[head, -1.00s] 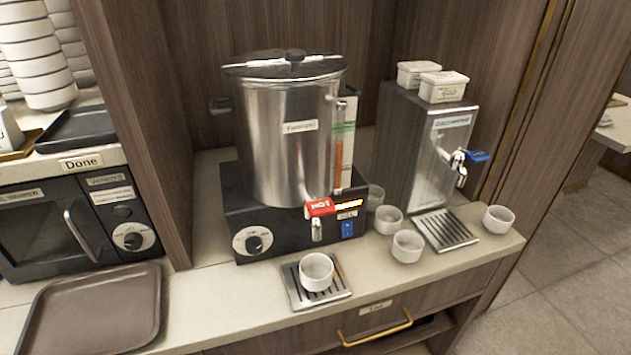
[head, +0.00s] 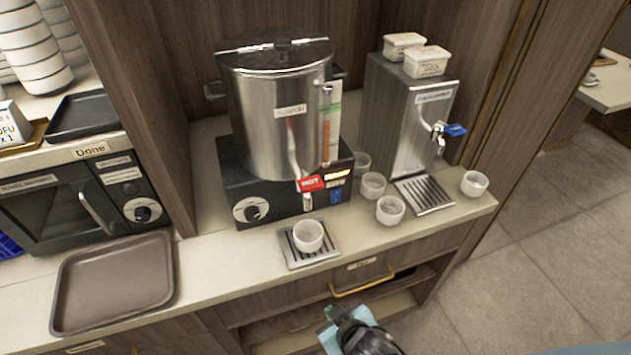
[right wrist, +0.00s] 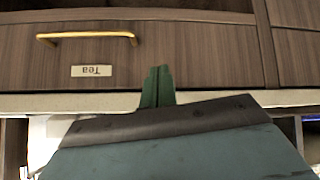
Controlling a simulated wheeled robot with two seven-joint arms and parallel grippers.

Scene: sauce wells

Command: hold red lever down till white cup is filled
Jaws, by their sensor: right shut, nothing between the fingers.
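The red lever (head: 311,183) sits on the tap at the lower front of the steel urn (head: 277,115). A white cup (head: 308,235) stands upright on the drip tray (head: 297,262) below that tap. I cannot make out what the cup holds or any stream from the spout. My right gripper (head: 327,314) is low in front of the drawer, below the counter edge and well apart from lever and cup. In the right wrist view its green fingers (right wrist: 157,86) are together and empty, facing the drawer front. My left gripper is not in view.
Several other white cups (head: 390,210) stand right of the urn, near the cold water dispenser (head: 410,120) with its blue lever (head: 455,130). A brown tray (head: 165,285) lies at left on the counter. A drawer handle (head: 361,282) juts out near my right gripper.

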